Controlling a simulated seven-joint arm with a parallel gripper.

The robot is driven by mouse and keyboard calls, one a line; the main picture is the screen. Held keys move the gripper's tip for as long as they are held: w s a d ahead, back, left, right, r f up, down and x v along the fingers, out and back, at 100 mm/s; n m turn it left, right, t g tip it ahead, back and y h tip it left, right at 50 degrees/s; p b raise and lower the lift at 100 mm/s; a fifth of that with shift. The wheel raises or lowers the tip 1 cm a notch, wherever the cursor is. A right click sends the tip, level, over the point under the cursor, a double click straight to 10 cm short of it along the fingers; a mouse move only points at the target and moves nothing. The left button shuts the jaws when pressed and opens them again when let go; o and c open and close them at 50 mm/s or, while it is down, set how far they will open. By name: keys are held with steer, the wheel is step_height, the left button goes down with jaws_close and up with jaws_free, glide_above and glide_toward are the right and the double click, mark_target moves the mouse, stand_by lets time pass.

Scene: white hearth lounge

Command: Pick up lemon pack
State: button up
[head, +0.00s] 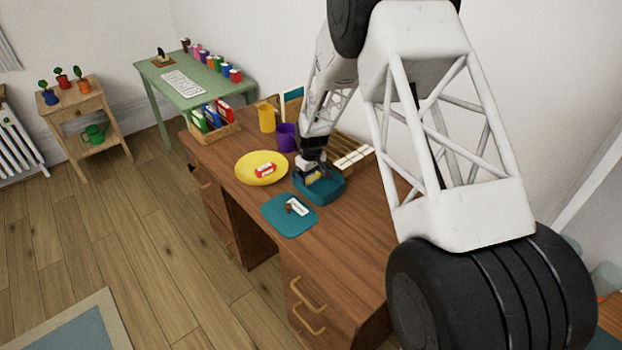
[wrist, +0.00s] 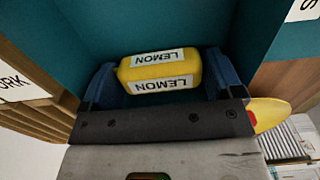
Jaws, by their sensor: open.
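The lemon pack (wrist: 160,70) is yellow with white labels reading LEMON. It lies inside a teal open-topped box (head: 322,195) on the wooden desk; the teal floor and walls (wrist: 155,25) fill much of the wrist view. My gripper (wrist: 158,82) is open, with one blue finger at each end of the pack. The pack sits between the fingers, and I cannot tell whether they touch it. In the head view my gripper (head: 314,172) reaches down into the teal box, and a bit of yellow shows beneath it.
A yellow plate (head: 250,174) with a red pack (head: 265,170) is left of the box. A teal mat (head: 283,222) with a small labelled item is in front. A purple cup (head: 287,138), a yellow cup (head: 267,118) and a wooden rack (head: 357,158) stand behind. The desk's right front is clear.

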mark_target(311, 175)
stand_by(0.4)
steer(key=c, duration=0.6)
steer(key=shift+o, duration=0.2)
steer(key=shift+r, duration=5.05)
